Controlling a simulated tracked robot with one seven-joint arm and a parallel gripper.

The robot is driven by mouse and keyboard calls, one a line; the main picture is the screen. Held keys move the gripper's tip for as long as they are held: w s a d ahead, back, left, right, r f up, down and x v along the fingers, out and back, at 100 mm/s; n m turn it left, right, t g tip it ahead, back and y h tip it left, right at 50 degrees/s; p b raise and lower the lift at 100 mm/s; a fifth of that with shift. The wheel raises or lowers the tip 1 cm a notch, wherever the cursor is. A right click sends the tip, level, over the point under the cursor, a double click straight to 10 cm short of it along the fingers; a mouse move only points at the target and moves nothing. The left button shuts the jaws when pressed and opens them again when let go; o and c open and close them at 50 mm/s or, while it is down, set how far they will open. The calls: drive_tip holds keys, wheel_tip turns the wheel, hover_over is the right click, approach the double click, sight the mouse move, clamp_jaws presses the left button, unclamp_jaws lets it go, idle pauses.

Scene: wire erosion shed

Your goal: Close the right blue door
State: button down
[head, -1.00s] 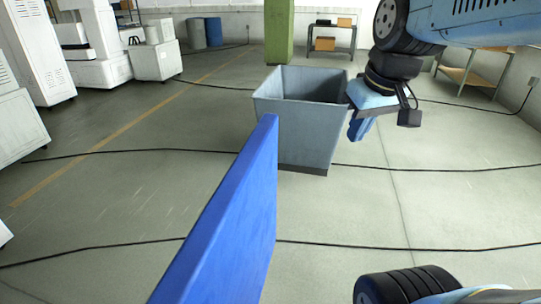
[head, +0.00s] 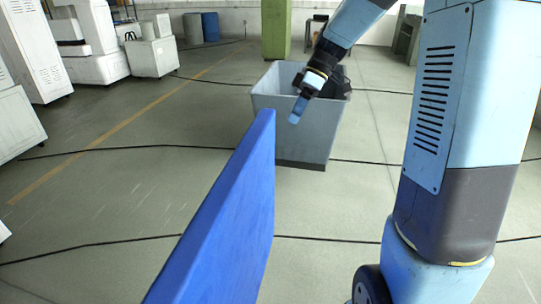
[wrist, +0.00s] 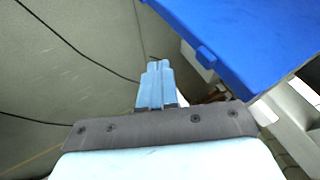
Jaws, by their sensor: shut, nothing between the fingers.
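A blue door (head: 225,210) stands open in the lower middle of the head view, seen nearly edge-on. A blue panel (wrist: 250,40), likely the same door, fills the upper right of the wrist view, with a small blue tab (wrist: 207,57) on its edge. My gripper (head: 295,115) is just right of the door's far top end in the head view, in front of the grey bin. In the wrist view its light blue fingers (wrist: 155,72) are together and empty, left of the panel, with a visible gap. I cannot tell whether a second door exists.
A grey open bin (head: 300,145) stands beyond the door. Black cables (head: 110,244) cross the floor. White machines (head: 150,55) are at the far left, a green column (head: 276,30) at the back.

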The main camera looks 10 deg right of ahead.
sight(274, 153)
drive_tip(key=shift+n+y, duration=0.3)
drive_tip(key=shift+s+a+r+x, duration=0.15)
drive_tip(key=shift+s+x, duration=0.25)
drive_tip(key=shift+x, duration=1.65)
drive_tip(key=shift+s+r+x, duration=0.2)
drive_tip(key=shift+s+x, duration=0.2)
drive_tip(key=shift+x, duration=1.6)
drive_tip(key=shift+s+a+r+x, duration=0.15)
drive_tip(key=shift+s+x, duration=0.25)
drive_tip(key=shift+x, duration=1.65)
drive_tip(key=shift+d, duration=0.1)
